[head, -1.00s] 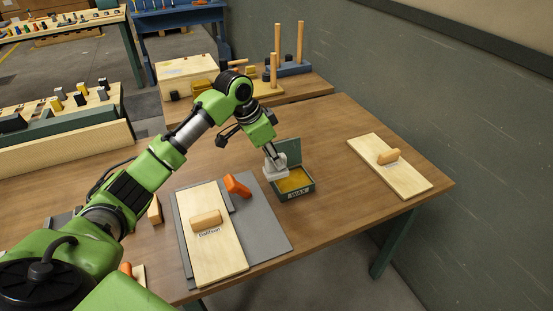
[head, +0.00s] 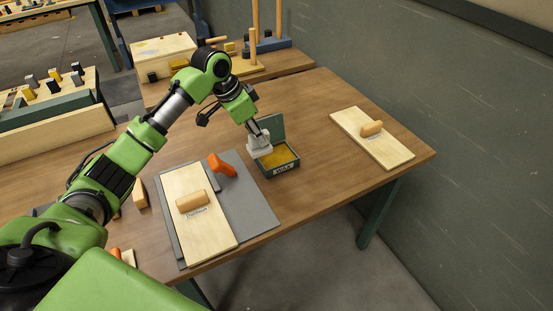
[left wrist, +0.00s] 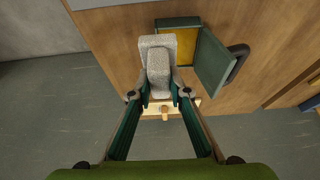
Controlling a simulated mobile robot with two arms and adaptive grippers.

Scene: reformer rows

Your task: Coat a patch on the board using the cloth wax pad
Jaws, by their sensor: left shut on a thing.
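My left gripper (head: 257,130) is shut on a light grey cloth pad (head: 260,149). The pad is also between the fingers in the left wrist view (left wrist: 157,45). In the head view it is at the left edge of the open wax tin (head: 284,170); I cannot tell whether they touch. The tin's green lid (head: 271,127) stands up, and yellow wax (head: 280,158) shows inside. One pale board (head: 212,232) with a wooden handle (head: 192,201) lies on a grey mat (head: 255,212). Another pale board (head: 390,149) with a handle lies at the right. My right gripper is not in view.
An orange object (head: 222,165) lies on the mat beside the left board. Small wooden pieces lie at the table's left. A bench with pegs (head: 256,20) stands behind. The tabletop between tin and right board is clear. A green wall borders the right.

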